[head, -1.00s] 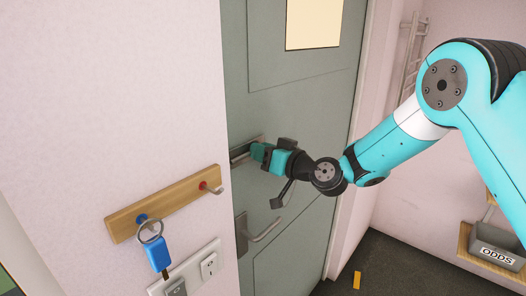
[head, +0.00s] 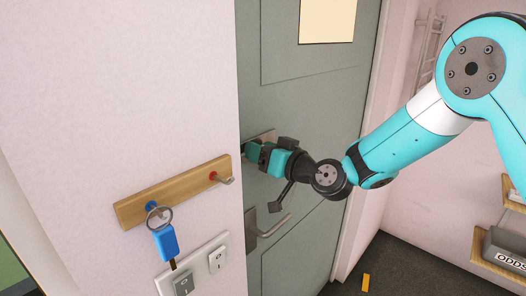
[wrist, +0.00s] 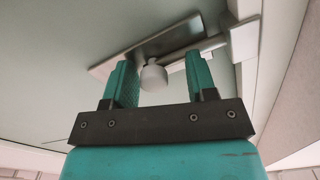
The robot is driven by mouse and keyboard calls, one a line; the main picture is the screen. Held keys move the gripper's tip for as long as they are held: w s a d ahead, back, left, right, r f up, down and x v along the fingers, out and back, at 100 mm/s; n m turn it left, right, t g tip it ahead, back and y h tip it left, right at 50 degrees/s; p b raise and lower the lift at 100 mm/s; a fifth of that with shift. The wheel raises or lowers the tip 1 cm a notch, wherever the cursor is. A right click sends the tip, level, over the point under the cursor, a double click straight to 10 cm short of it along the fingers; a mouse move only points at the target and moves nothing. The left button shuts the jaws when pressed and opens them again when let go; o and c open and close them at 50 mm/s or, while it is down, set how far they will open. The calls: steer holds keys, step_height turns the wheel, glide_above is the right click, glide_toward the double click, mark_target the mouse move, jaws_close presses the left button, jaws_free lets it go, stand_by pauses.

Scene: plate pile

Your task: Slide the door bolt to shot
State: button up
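The door bolt shows in the wrist view as a metal back plate (wrist: 135,52) on the grey-green door, with a rod (wrist: 207,47) and a pale round knob (wrist: 153,76). The rod runs right from the knob towards a pale keeper (wrist: 245,42) at the door edge; I cannot tell whether its end is inside. My gripper (wrist: 158,62) is open, with the knob between its fingers. The left finger is close to the knob, and a wide gap lies on the right. In the head view, my gripper (head: 248,150) is at the bolt and hides most of it.
A lever handle (head: 268,224) sits below the bolt. On the pink wall at left are a wooden hook rail (head: 185,188) with a blue key tag (head: 166,241) and a switch plate (head: 204,262). A grey ODDS bin (head: 505,250) stands on a shelf at right.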

steer(key=b+v, duration=1)
steer(key=v, duration=0.7)
steer(key=shift+d+b, duration=0.2)
steer(key=shift+b, duration=0.15)
steer(key=shift+s, duration=0.2)
steer(key=s+a+f+n+g, duration=0.2)
steer(key=s+a+g, duration=0.1)
steer(key=s+g, duration=0.25)
steer(key=s+d+f+m+g+h, duration=0.1)
steer(key=s+d+f+g+h, duration=0.1)
steer(key=s, duration=0.6)
steer(key=s+d+f+g+h, duration=0.3)
steer(key=s+d+f+h, duration=0.2)
steer(key=s+d+h, duration=0.2)
steer(key=shift+s+d+f+m+h, duration=0.2)
steer(key=shift+s+m+h, duration=0.25)
steer(key=shift+s, duration=0.4)
